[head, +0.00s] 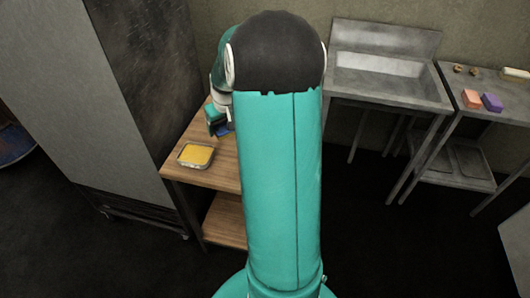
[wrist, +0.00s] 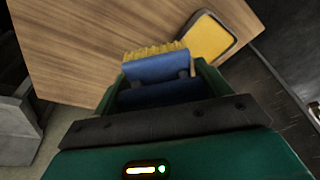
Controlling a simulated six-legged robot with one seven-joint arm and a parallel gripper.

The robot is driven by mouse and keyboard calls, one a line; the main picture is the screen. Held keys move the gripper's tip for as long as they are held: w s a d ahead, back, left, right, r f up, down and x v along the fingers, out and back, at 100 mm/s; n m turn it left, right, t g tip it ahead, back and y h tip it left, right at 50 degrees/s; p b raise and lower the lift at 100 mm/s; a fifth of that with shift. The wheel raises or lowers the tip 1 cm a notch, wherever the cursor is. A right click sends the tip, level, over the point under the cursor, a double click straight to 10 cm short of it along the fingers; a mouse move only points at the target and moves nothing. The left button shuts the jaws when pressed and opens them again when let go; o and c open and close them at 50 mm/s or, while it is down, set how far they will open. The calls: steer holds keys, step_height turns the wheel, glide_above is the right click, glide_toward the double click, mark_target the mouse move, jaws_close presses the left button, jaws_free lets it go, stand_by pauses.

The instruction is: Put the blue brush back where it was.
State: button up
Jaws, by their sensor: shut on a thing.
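The blue brush (wrist: 157,68), with yellow bristles, is between the green fingers of my gripper (wrist: 157,88) in the wrist view. The gripper is shut on it. The bristles point away from the gripper, towards the wooden table (wrist: 80,45). In the head view my gripper (head: 217,122) is over the table's back part, partly hidden by my arm. Only a small bit of the blue brush (head: 226,130) shows there. I cannot tell whether the brush touches the tabletop.
A tray (head: 194,166) with yellow contents sits on the wooden table's front left. A tall metal cabinet (head: 105,100) stands close at left. A steel sink (head: 385,75) and a side table with an orange block (head: 471,98) and a purple block (head: 492,103) stand at right.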

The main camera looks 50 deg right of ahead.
steer(key=s+d+f, duration=0.2)
steer(key=s+f, duration=0.1)
steer(key=s+d+f, duration=0.6)
steer(key=shift+s+d+f, duration=0.1)
steer(key=shift+s+d, duration=0.15)
steer(key=shift+s, duration=0.1)
steer(key=shift+s+d+f, duration=0.1)
steer(key=shift+f, duration=0.85)
steer(key=shift+s+d+f, duration=0.1)
steer(key=shift+f, duration=0.8)
steer(key=shift+f, duration=0.1)
steer(key=o, duration=1)
steer(key=shift+c, duration=0.2)
steer(key=v, duration=1.2)
steer(key=shift+w, duration=0.15)
